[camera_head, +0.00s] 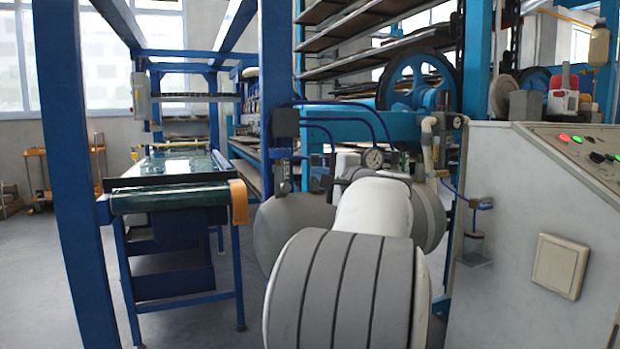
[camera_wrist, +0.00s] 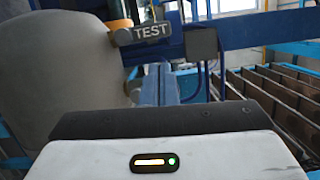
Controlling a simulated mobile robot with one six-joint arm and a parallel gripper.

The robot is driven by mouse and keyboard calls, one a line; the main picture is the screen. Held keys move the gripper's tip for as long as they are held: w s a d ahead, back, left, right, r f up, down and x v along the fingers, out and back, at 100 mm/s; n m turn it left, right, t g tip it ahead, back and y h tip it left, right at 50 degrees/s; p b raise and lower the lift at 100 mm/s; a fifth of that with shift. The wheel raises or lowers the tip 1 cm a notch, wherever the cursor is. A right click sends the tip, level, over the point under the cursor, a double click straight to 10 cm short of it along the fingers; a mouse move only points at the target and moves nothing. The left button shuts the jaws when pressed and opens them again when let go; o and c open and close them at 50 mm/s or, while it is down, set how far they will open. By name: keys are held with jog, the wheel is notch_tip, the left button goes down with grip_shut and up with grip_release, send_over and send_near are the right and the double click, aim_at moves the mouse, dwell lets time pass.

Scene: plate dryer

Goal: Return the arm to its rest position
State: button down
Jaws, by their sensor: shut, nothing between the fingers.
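My arm (camera_head: 345,285) fills the lower middle of the head view, with large grey and white rounded links folded close to the camera. My gripper is not visible in the head view, where the arm's links may cover it. In the wrist view, the white housing and dark front edge of my gripper (camera_wrist: 160,120) span the bottom. It is shut and empty, though its fingertips are hard to make out. Nothing touches the gripper in the wrist view.
A control panel (camera_head: 585,150) on a light cabinet (camera_head: 520,230) stands close on the right. A blue post (camera_head: 72,170) and a roller table (camera_head: 170,195) are on the left. A box marked TEST (camera_wrist: 150,33) and plate racks (camera_wrist: 275,95) show in the wrist view. Floor at left is partly clear.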

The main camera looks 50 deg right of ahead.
jog(key=shift+s, duration=0.75)
jog(key=shift+w+a, duration=0.1)
jog(key=w+a+r+n+g+y+p, duration=0.1)
jog(key=w+a+n+g+y+p, duration=0.25)
jog(key=a+p, duration=0.9)
jog(key=a+r+n+g+y+p, duration=0.1)
jog(key=a+n+g+y+p, duration=0.4)
jog(key=a, duration=1.3)
jog(key=s+a+r+n+g+h+p, duration=0.2)
jog(key=s+a+n+p, duration=0.4)
jog(key=p, duration=0.5)
jog(key=s+a+r+n+g+h+p, duration=0.1)
jog(key=s+a+n+g+h+p, duration=0.2)
jog(key=s+a+n+p, duration=0.3)
jog(key=s+g+p, duration=0.1)
jog(key=s+p, duration=0.4)
jog(key=p, duration=0.1)
jog(key=shift+a+r+n+g, duration=0.35)
jog(key=shift+a, duration=0.05)
